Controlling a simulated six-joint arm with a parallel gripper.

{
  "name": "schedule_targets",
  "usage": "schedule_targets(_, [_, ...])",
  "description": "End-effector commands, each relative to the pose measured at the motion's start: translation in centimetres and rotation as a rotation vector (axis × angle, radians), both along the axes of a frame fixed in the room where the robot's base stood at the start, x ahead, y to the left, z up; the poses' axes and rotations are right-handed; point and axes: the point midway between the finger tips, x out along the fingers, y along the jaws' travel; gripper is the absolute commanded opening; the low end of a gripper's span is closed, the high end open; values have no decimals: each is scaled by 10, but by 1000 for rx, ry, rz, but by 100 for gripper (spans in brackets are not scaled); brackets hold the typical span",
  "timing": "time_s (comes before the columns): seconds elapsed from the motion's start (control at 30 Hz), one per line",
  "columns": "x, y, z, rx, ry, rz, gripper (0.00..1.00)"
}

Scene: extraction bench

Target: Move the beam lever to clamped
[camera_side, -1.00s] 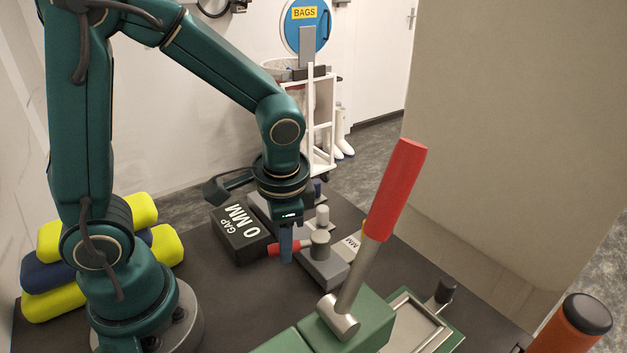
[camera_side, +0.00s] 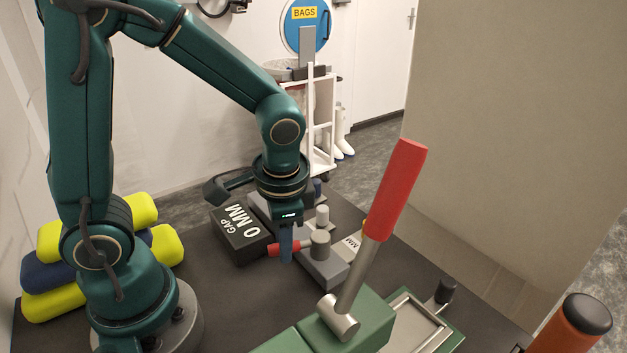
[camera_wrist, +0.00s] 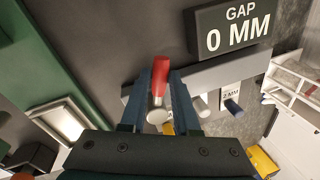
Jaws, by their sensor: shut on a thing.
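A small lever with a red handle (camera_side: 273,250) lies flat on a grey fixture (camera_side: 325,270). Its handle points left from a round grey pivot post (camera_side: 320,243) in the side view. My gripper (camera_side: 286,258) points down over it and is shut on the handle, fingers on both sides. A black display (camera_side: 240,234) beside the fixture reads "GAP 0 MM".
A large red-gripped lever (camera_side: 396,190) stands tilted on a green block (camera_side: 365,318), in front and to the right. A label plate (camera_wrist: 232,97) reads "2 MM". Yellow and blue rounded blocks (camera_side: 50,302) are stacked at left. An orange, black-topped post (camera_side: 587,313) stands at front right.

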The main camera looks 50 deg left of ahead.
Motion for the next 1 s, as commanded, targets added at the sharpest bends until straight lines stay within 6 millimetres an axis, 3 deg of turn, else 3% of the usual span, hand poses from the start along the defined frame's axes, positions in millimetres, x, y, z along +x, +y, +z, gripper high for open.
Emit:
schedule_targets(0.37, [3,7,1,-1,-1,-116,0])
schedule_targets(1.0, [26,35,1,2,-6,-687,0])
